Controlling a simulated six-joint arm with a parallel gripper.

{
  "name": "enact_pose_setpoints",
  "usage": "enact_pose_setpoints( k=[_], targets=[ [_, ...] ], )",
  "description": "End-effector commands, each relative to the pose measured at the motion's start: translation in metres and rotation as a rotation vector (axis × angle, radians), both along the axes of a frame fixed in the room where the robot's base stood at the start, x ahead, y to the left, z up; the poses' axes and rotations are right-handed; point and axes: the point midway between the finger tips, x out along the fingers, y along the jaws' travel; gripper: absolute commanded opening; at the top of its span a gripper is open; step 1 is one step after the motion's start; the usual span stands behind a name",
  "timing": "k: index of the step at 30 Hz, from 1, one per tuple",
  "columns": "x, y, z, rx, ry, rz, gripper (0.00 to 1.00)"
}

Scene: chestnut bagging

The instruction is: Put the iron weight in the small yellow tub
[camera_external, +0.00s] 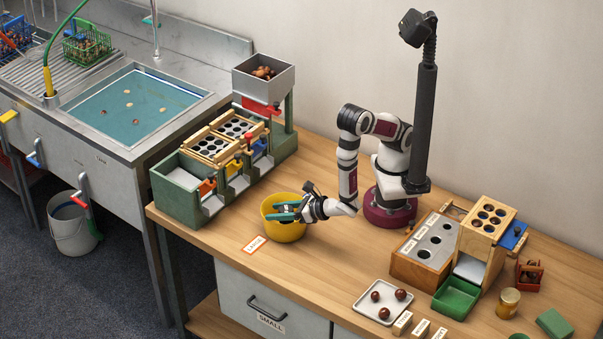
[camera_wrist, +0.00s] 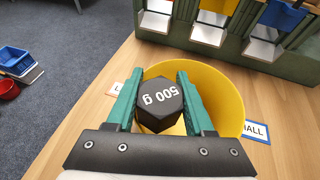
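The iron weight (camera_wrist: 160,106) is a black hexagonal block marked "500 g" and sits between my gripper's two green fingers, filling the gap. The yellow tub (camera_external: 284,232) is a round, open tub on the wooden table; its rim and inner wall also show in the wrist view (camera_wrist: 226,92). My gripper (camera_external: 282,211) is over the tub's mouth, and it also shows in the wrist view (camera_wrist: 159,80). It looks shut on the weight, which is over the tub. The weight is hardly visible in the external view, and much of the tub's floor is hidden.
An orange-edged label (camera_external: 254,244) reads LARGE in front of the tub. A blue-edged label (camera_wrist: 257,132), partly hidden, seems to read SMALL beside it. A green sorting stand (camera_external: 177,199) is left of the tub. A white tray (camera_external: 368,308) with chestnuts lies at the front right.

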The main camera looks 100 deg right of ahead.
Motion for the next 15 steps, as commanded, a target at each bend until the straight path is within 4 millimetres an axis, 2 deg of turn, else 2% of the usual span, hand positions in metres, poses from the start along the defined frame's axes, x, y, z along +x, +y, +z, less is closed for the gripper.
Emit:
enact_pose_setpoints(
  k=[1, 4, 5, 15],
  targets=[
    [-0.0010, -0.0009, -0.0011, -0.001, 0.005, -0.002, 0.61],
    [-0.0011, -0.0009, -0.0012, -0.001, 0.005, -0.002, 0.79],
    [-0.0011, -0.0009, -0.0012, -0.001, 0.005, -0.002, 0.82],
    [-0.0007, -0.0005, 0.0013, 0.000, 0.003, -0.001, 0.82]
  ],
)
